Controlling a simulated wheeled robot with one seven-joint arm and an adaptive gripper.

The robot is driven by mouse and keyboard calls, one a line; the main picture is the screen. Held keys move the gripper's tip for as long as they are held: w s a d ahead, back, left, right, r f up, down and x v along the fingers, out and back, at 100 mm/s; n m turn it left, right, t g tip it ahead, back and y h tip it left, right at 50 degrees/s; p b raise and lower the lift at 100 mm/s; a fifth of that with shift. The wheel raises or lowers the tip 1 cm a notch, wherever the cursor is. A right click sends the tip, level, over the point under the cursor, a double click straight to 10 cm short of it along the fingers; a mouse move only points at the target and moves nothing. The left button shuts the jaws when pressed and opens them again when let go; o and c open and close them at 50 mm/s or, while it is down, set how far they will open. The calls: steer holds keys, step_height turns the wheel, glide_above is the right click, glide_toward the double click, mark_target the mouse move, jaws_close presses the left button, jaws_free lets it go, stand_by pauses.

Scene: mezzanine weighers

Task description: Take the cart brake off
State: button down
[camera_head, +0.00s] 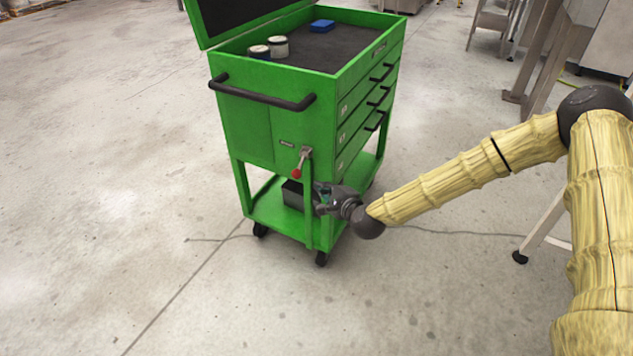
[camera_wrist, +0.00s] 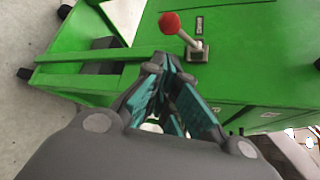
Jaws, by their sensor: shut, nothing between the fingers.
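A green tool cart (camera_head: 245,120) stands on the concrete floor with its lid raised. On its near end is the brake lever (camera_head: 302,160), a short metal handle with a red knob at its tip. In the head view the knob hangs at the lower end. The lever also shows in the wrist view (camera_wrist: 182,34), near the top, ahead of the fingers. My gripper (camera_head: 322,198) is shut and empty, just below and right of the knob, beside a front post of the cart. The wrist view shows its closed fingers (camera_wrist: 170,85) apart from the lever.
A black push bar (camera_head: 262,95) runs across the cart's end above the lever. A dark box (camera_head: 294,194) sits on the lower shelf (camera_head: 273,211). Two jars and a blue block (camera_head: 322,26) rest on top. Metal stands are at the right; the floor at left is clear.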

mark_target(300, 173)
steer(key=x, duration=0.9)
steer(key=shift+w, duration=0.2)
steer(key=shift+s+a+r+m+g, duration=0.1)
steer(key=shift+s+a+m+g, duration=0.2)
steer(key=shift+m+g, duration=0.15)
stand_by(0.4)
steer(key=r+m+g+p, duration=0.1)
steer(key=s+a+r+m+g+y, duration=0.1)
steer(key=g, duration=0.1)
steer(key=r+m+g+y+p, duration=0.1)
steer(key=r, duration=0.1)
steer(key=shift+s+a+m+g+p, duration=0.15)
steer(key=shift+s+m+g+p, duration=0.15)
steer(key=shift+s+m+g, duration=0.1)
steer(key=shift+s+a+r+m+g+y+p, duration=0.1)
steer(key=shift+r+m+g+y+p, duration=0.3)
steer(key=shift+r+m+g+p, duration=0.55)
steer(key=g+y+p, duration=0.1)
steer(key=p, duration=0.2)
steer(key=shift+r+m, duration=0.4)
steer(key=shift+g+p, duration=0.3)
